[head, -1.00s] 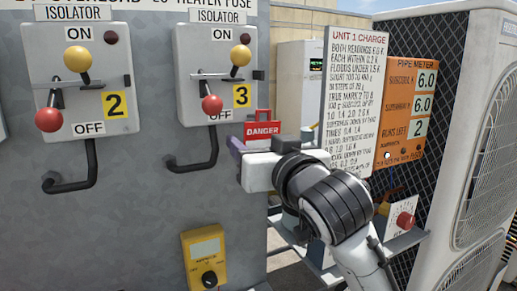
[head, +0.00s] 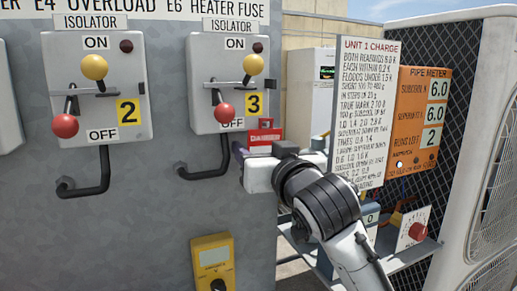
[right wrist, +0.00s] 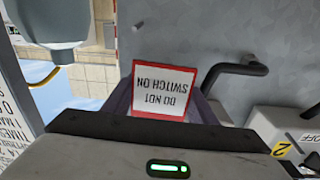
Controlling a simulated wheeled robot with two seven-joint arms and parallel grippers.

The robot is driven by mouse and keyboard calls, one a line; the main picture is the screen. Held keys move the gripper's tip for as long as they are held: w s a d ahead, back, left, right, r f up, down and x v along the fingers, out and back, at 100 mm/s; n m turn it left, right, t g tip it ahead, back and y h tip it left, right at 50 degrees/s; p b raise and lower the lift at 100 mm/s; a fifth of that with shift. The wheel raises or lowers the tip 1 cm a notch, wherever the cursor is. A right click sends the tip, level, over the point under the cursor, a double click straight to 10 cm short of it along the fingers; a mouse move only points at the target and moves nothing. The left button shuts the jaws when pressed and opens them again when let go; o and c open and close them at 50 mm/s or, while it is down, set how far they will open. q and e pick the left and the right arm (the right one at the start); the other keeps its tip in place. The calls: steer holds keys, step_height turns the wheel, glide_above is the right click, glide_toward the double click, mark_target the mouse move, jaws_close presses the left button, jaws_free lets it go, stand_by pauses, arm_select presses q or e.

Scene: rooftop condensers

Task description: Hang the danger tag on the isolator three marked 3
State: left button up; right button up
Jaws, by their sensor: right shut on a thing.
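The red and white danger tag (head: 264,137) is held upright by my right gripper (head: 240,156), just right of and below the box of isolator three (head: 203,78). Isolator three has a yellow "3" label (head: 254,103), a yellow knob (head: 253,64) at the top and a red knob (head: 224,109) lower down. Whether the tag touches the isolator cannot be told. My left gripper is out of view.
Isolator two (head: 76,88) is on the same grey panel to the left. Black bent conduits (head: 205,172) come out below both boxes. A yellow meter (head: 213,265) hangs below. A white charge sign (head: 362,110) and orange pipe meter (head: 422,118) are close to my right arm.

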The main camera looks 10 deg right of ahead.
stand_by(0.4)
steer(key=o, duration=1.6)
steer(key=shift+o, duration=0.2)
